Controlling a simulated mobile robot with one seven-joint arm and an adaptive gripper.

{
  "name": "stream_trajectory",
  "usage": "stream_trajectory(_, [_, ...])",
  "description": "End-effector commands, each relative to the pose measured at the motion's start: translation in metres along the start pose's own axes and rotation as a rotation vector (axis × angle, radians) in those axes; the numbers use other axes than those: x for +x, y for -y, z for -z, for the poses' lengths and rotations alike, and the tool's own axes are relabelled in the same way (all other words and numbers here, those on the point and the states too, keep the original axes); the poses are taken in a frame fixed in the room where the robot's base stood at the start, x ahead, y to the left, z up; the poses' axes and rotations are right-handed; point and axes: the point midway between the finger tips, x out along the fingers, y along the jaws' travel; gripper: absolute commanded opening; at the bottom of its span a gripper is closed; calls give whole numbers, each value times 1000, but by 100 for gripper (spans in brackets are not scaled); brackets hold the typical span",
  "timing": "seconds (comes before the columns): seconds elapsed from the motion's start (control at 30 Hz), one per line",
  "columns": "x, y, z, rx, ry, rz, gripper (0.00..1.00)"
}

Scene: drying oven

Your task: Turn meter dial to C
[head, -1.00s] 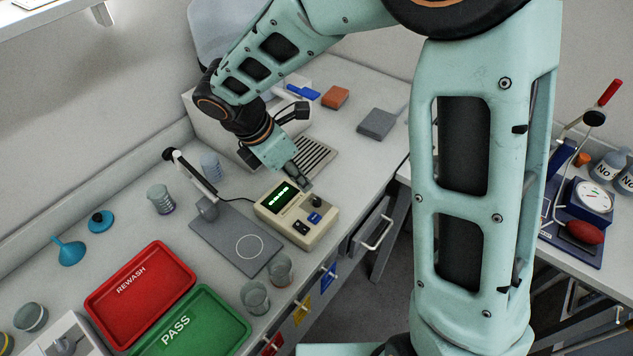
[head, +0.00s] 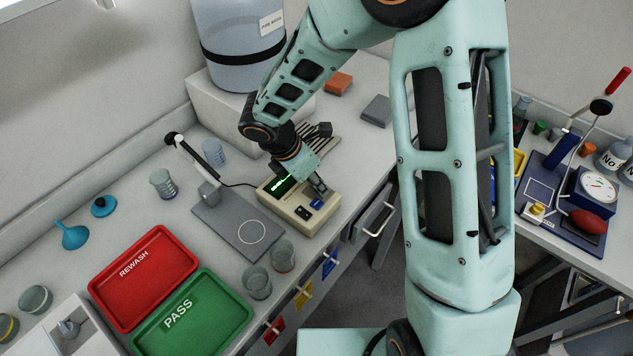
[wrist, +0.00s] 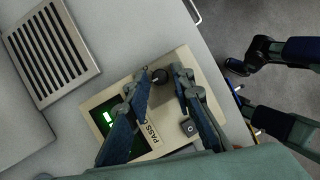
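The beige meter (head: 290,213) stands on the bench with a green lit display, partly behind my arm in the head view. In the wrist view the meter (wrist: 179,57) shows a round black dial (wrist: 160,76) near its far side, a green display (wrist: 110,120) and a square button (wrist: 188,127). My gripper (wrist: 163,70) is open, with one finger on each side of the dial. I cannot tell whether the fingers touch it. In the head view my gripper (head: 321,188) is over the meter and hides the dial. The dial's letter marks are not readable.
A grey plate with a lamp arm (head: 240,228) lies left of the meter. Glass beakers (head: 257,282) stand near the front edge. Red (head: 143,278) and green trays (head: 190,316) lie at the front left. A slotted vent (wrist: 55,52) is behind the meter. The bench edge is close.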

Motion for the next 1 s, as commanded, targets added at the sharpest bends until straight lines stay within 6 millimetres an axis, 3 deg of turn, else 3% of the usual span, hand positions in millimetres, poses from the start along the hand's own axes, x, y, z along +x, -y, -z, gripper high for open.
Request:
stream_trajectory(0.07, [0, 0, 0, 0, 0, 0, 21])
stream_trajectory(0.27, [0, 0, 0, 0, 0, 0, 0])
stream_trajectory(0.67, [0, -1, 0, 44, -1, 18, 0])
stream_trajectory(1.0, [0, -4, -1, 260, -12, 106, 0])
